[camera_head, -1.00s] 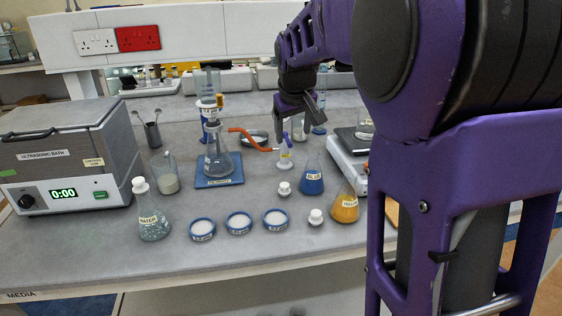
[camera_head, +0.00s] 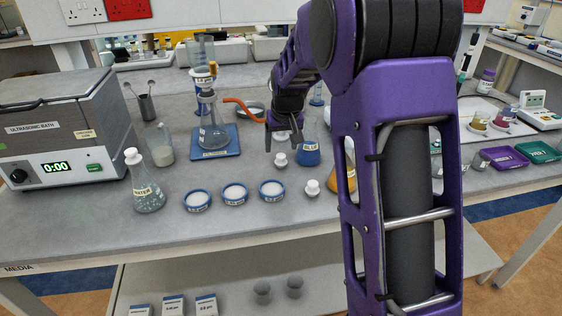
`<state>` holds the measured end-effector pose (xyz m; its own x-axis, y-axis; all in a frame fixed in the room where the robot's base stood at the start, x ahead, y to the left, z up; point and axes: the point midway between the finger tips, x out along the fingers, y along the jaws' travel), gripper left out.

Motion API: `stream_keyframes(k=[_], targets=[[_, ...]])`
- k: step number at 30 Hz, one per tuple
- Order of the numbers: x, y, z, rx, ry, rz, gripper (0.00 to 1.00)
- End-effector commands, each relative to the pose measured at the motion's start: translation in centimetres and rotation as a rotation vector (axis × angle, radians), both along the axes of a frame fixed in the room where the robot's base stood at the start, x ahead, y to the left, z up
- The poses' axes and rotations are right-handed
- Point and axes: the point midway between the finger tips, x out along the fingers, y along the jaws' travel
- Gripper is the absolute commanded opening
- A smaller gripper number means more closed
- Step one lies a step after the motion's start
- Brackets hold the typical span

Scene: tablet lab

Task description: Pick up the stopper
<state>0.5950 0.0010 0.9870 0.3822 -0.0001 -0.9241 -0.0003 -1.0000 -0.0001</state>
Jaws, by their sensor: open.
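A small white stopper (camera_head: 281,160) stands on the grey bench in front of the blue flask. A second white stopper (camera_head: 312,188) stands nearer the bench's front edge, beside the yellow flask. A third white stopper (camera_head: 132,156) sits in the neck of the flask labelled water (camera_head: 147,190). My gripper (camera_head: 284,142) is open and points down, its fingers just above and behind the first stopper in the picture. No contact is visible, and I cannot tell the exact gap.
The blue flask (camera_head: 308,155) stands close to the right of my gripper. The yellow flask (camera_head: 347,180) is partly hidden by my arm. Three blue-rimmed dishes (camera_head: 234,193) line the front.

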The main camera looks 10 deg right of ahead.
Motion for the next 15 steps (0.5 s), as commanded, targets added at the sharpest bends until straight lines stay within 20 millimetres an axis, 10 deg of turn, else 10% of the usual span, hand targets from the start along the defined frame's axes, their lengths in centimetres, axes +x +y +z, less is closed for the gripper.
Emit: stream_keyframes(k=[15], targets=[[1.4,-0.1,-5.1,0.0,0.0,-0.001,0.74]])
